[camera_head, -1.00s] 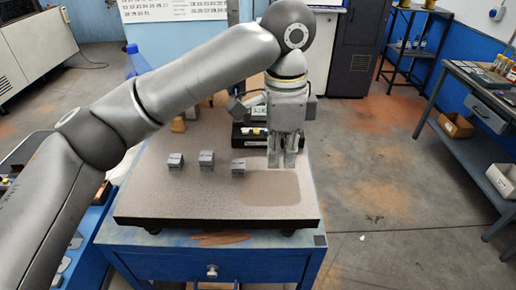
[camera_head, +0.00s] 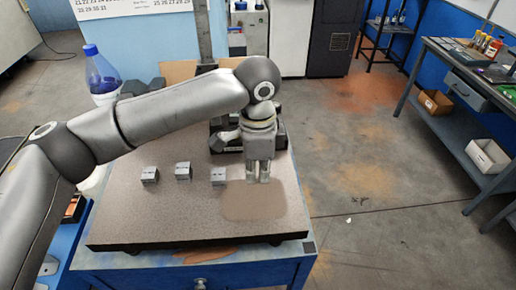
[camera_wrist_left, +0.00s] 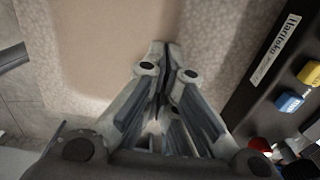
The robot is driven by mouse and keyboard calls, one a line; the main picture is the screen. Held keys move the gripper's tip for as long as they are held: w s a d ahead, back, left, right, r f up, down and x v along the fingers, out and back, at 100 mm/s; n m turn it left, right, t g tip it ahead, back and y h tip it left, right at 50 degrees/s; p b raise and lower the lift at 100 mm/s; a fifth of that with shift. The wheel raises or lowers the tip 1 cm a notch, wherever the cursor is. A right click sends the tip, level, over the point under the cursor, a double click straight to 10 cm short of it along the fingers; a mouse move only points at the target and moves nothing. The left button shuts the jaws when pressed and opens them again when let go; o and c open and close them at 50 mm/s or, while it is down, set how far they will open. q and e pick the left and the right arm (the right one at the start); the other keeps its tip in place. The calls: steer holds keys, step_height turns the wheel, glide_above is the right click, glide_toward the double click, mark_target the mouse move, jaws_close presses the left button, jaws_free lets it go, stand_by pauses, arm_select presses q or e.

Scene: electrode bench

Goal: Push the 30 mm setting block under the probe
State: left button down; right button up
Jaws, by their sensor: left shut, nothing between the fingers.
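Three small grey setting blocks stand in a row on the speckled surface plate (camera_head: 150,225): a left one (camera_head: 149,175), a middle one (camera_head: 183,172) and a right one (camera_head: 219,177). Their markings are too small to read, so I cannot tell which is the 30 mm one. My left gripper (camera_head: 258,181) points down just right of the right block, apart from it, over the back of a tan patch (camera_head: 253,203). Its fingertips meet in the left wrist view (camera_wrist_left: 160,50), with nothing between them. The probe is not discernible; my arm hides part of the stand. My right gripper is out of view.
A dark base (camera_head: 280,137) stands behind my gripper; in the wrist view a dark labelled box (camera_wrist_left: 275,75) with yellow and blue buttons is at the right. A blue-capped bottle (camera_head: 102,78) stands behind my arm. The plate's front is clear.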

mark_target(214, 174)
arm_select(q)
steer(key=a, duration=0.1)
steer(key=a+p, duration=0.1)
steer(key=a, duration=0.1)
steer(key=shift+a+r, duration=0.25)
steer(key=shift+r, duration=0.1)
steer(key=shift+a+f, duration=0.1)
steer(key=shift+a, duration=0.15)
steer(key=shift+d, duration=0.1)
steer(key=a+p, duration=0.3)
steer(key=a, duration=0.1)
steer(key=shift+a+r+p, duration=0.2)
steer(key=shift+a+p, duration=0.1)
steer(key=shift+p, duration=0.05)
steer(key=shift+a+f, duration=0.15)
steer(key=shift+a, duration=0.35)
steer(key=shift+d, duration=0.1)
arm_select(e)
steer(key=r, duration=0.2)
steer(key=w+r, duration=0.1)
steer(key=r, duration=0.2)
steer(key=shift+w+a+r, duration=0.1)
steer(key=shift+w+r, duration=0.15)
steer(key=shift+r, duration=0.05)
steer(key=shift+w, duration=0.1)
